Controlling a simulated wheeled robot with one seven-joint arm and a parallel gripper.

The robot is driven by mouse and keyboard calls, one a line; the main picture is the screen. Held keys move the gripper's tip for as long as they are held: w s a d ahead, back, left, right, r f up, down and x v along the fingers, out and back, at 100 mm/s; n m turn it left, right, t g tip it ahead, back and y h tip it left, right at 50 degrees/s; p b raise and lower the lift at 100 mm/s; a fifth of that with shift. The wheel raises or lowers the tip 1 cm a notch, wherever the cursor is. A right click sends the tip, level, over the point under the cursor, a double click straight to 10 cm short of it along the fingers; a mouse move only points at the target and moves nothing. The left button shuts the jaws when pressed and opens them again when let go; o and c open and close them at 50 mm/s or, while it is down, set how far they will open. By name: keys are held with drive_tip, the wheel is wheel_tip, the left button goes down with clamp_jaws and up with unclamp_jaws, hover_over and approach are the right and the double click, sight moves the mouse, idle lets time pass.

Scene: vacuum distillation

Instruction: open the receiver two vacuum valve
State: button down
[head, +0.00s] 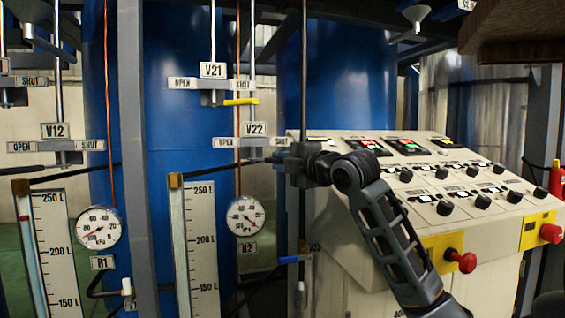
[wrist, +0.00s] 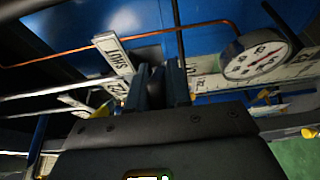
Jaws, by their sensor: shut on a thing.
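The receiver two valve V22 is marked by its label (head: 254,129), above a plate (head: 222,143) with OPEN on the left and SHUT on the right. My gripper (head: 280,160) reaches in from the right, just below the SHUT end. In the wrist view, my two fingers (wrist: 162,85) are close together beside the SHUT plate (wrist: 114,55) and are shut on the V22 handle, which is mostly hidden between them. The R2 gauge (head: 245,216) is below and left of my gripper; a gauge also shows in the wrist view (wrist: 257,52).
The V21 yellow handle (head: 241,101) is just above V22. A grey vertical pipe (head: 304,80) passes close to my gripper. A blue-handled valve (head: 289,260) sits below. The control panel (head: 425,180), with knobs and red buttons, stands right behind my arm.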

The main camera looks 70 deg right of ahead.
drive_tip(key=shift+a, duration=0.15)
drive_tip(key=a+m+g+h, duration=0.1)
drive_tip(key=m+h, duration=0.1)
drive_tip(key=w+a+m+g+h, duration=0.1)
drive_tip(key=a+m+g+h, duration=0.1)
drive_tip(key=shift+h+p, duration=0.3)
drive_tip(key=shift+h, duration=0.1)
drive_tip(key=m+g+h, duration=0.1)
drive_tip(key=g, duration=0.1)
drive_tip(key=w+a+m+g+h+p, duration=0.1)
drive_tip(key=g, duration=0.1)
drive_tip(key=a+m+g+h+p, duration=0.1)
drive_tip(key=m+g, duration=0.1)
drive_tip(key=shift+w+a+h, duration=0.2)
drive_tip(key=shift+w+h, duration=0.1)
drive_tip(key=shift+w, duration=0.1)
drive_tip(key=m+g+p, duration=0.3)
drive_tip(key=m+g, duration=0.6)
drive_tip(key=g, duration=0.5)
approach(269, 161)
drive_tip(key=shift+w+d+f, duration=0.1)
drive_tip(key=shift+w+d, duration=0.25)
drive_tip(key=shift+d, duration=0.25)
drive_tip(key=shift+w+d, duration=0.35)
drive_tip(key=shift+d, duration=0.25)
drive_tip(key=c, duration=1.1)
unclamp_jaws()
drive_tip(key=shift+c, duration=0.2)
